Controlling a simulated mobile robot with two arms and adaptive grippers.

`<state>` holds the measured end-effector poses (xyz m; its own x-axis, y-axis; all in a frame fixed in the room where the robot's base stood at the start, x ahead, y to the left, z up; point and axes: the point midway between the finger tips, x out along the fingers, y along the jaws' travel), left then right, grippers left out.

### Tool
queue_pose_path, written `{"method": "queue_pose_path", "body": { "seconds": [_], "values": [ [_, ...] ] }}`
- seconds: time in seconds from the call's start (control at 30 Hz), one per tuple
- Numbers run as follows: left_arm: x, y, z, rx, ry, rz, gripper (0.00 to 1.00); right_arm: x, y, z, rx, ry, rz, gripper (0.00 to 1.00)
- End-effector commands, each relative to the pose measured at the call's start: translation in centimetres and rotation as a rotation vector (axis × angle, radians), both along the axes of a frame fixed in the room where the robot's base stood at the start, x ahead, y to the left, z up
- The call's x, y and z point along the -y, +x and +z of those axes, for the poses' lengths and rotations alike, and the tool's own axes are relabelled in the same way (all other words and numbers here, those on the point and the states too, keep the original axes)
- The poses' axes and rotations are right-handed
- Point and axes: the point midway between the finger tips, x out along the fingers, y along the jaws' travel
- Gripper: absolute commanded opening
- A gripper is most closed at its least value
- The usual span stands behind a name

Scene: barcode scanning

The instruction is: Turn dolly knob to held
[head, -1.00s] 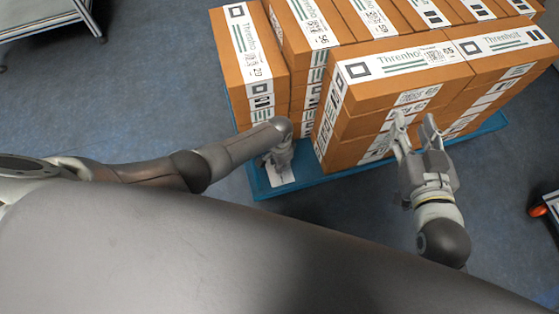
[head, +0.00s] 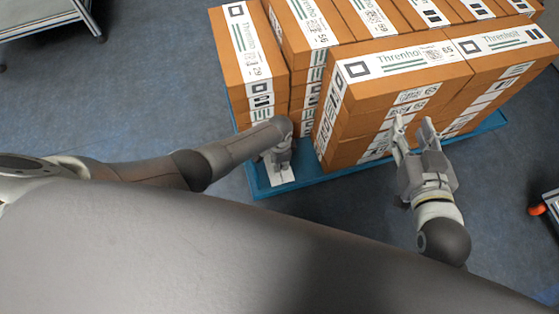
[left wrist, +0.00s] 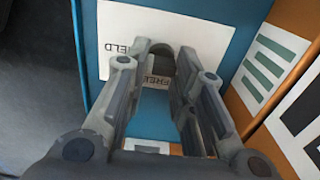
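A dark round knob (left wrist: 161,62) stands on a white label plate (left wrist: 215,35) on the blue dolly. Dark lettering that reads HELD shows beside the knob; other lettering is partly hidden. My left gripper (left wrist: 164,53) reaches over the plate with a finger on each side of the knob. Little or no gap shows, and I cannot tell whether they press on it. In the head view, my left gripper (head: 281,158) hides the knob above the plate (head: 281,176). My right gripper (head: 411,122) is open and empty, in front of the boxes.
Orange boxes (head: 395,95) with white labels are stacked on the blue dolly (head: 330,183), close beside the left gripper. A grey cart (head: 45,30) stands at the upper left. Another wheeled thing (head: 540,210) is at the right edge. The floor at the left is clear.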

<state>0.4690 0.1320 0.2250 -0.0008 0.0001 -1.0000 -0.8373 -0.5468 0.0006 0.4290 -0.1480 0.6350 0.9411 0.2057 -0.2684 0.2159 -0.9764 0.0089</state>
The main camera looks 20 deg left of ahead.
Motion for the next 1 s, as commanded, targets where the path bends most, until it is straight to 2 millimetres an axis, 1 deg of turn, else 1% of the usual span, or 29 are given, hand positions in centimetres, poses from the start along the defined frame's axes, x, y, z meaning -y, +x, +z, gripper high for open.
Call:
{"method": "queue_pose_path", "body": {
  "seconds": [0.03, 0.13, 0.17, 0.57, 0.77, 1.0],
  "values": [
    [0.0, -0.1, -0.1, -0.002, 0.000, -0.001, 0.30, 0.0, 0.0, 0.0, 0.000, 0.000, 0.000, 0.40],
    [0.0, -0.1, 0.0, -0.002, 0.000, -0.001, 0.43, 0.0, 0.0, 0.0, -0.001, 0.000, 0.000, 0.40],
    [0.0, -0.1, 0.0, -0.001, 0.000, -0.001, 0.45, 0.0, 0.0, 0.0, -0.001, 0.000, 0.000, 0.40],
    [0.0, 0.0, 0.2, 0.001, -0.001, 0.001, 0.45, 0.0, -0.1, -0.1, -0.004, -0.001, 0.002, 0.40],
    [0.0, 0.1, 1.7, 0.002, -0.001, -0.001, 0.45, 0.0, -0.1, -0.1, -0.002, 0.000, 0.001, 0.40],
    [0.0, 0.1, 4.7, 0.002, -0.001, -0.001, 0.45, 0.0, 0.0, 0.0, -0.001, 0.000, 0.001, 0.40]
  ]
}}
